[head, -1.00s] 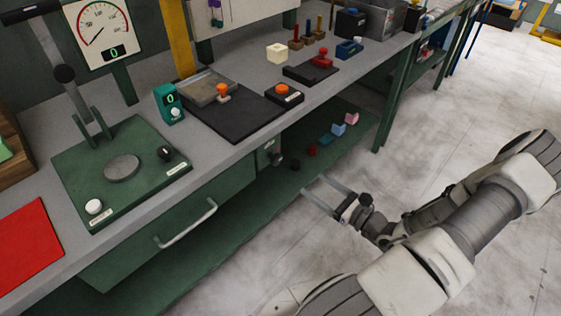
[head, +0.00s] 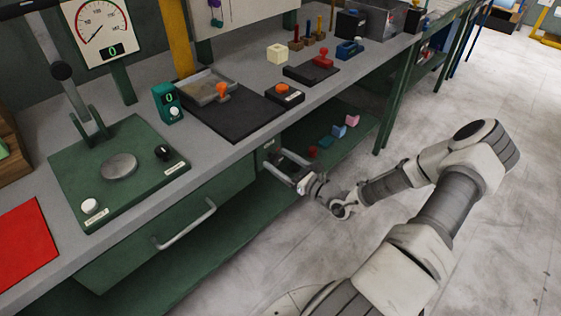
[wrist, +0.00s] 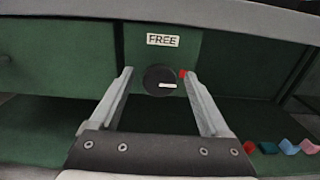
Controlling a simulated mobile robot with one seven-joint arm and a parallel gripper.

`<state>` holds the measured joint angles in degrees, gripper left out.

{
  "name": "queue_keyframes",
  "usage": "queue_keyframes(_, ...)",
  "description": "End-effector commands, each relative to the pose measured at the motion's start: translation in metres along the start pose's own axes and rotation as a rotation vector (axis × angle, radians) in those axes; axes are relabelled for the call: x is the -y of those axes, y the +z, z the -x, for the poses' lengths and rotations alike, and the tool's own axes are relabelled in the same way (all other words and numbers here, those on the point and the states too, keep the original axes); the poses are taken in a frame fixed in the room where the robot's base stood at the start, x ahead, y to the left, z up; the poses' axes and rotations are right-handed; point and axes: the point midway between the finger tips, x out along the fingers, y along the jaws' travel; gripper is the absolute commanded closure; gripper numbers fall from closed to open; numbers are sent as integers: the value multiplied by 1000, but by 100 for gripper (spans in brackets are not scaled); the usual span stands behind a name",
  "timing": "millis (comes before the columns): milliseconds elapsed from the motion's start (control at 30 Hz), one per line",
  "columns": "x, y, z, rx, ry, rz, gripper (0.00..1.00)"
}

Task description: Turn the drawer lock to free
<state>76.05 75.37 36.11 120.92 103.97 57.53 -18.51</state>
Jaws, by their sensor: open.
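The drawer lock is a round black knob (wrist: 160,80) on a green panel, below a white label reading FREE (wrist: 162,40). Its white pointer line points right, toward a small red mark (wrist: 183,73), not up at the label. My gripper (wrist: 158,74) is open, with one finger on each side of the knob in the wrist view; I cannot tell if either finger touches it. In the head view my gripper (head: 283,163) is at the lock under the bench edge and hides the knob. The green drawer (head: 150,240) beside it has a pale bar handle (head: 188,225) and looks closed.
The bench top (head: 235,150) overhangs the lock. Several small coloured blocks, one of them pink (head: 352,120), lie on the green lower shelf to the right. A press base (head: 125,190) stands on the bench above. The floor (head: 420,130) to the right is clear.

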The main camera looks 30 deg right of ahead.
Motion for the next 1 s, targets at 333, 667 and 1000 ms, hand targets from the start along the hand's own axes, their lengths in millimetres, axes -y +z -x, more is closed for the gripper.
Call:
queue_keyframes(333,0,0,0,0,0,0,61)
queue_keyframes(667,0,0,0,0,0,1,100)
queue_keyframes(1000,-1,2,0,0,2,100,100)
